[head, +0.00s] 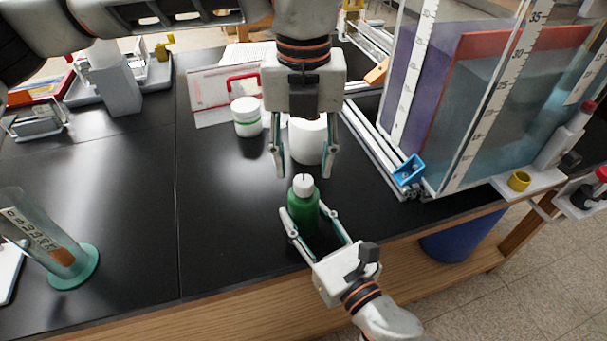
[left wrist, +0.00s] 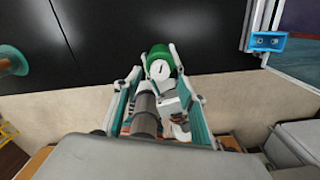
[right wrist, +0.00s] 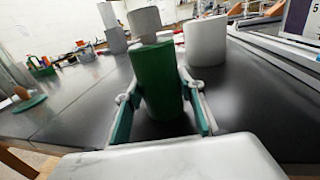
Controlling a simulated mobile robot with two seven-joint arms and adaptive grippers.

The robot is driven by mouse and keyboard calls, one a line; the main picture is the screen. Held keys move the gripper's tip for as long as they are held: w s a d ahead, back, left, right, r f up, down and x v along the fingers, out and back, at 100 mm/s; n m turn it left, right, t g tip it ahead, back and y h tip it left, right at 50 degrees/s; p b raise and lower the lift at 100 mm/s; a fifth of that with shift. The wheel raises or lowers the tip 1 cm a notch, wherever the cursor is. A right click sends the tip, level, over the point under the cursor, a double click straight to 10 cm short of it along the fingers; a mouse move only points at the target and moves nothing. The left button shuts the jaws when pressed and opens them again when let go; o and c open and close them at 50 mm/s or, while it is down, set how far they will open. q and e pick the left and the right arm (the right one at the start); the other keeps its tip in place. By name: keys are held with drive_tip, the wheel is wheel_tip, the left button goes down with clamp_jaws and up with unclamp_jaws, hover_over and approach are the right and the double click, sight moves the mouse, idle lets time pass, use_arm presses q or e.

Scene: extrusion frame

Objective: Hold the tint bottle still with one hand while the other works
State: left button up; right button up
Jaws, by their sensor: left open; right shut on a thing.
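The tint bottle (head: 303,212) is green with a white cap and stands upright near the table's front edge. My right gripper (head: 309,213) is shut on the bottle's body, one finger on each side. My left gripper (head: 305,176) points down above the bottle, open and empty, its fingertips about level with the cap. In the left wrist view the cap (left wrist: 160,70) is seen from above, with a small dark mark on top.
A clear tank (head: 490,100) with rulers and a blue bracket (head: 409,170) is at right. The table's middle left is clear.

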sight(304, 181)
use_arm(q)
drive_tip(key=shift+f, duration=2)
drive_tip(key=shift+c, duration=0.3)
drive_tip(key=c, duration=1.1)
drive_tip(key=shift+o, duration=0.2)
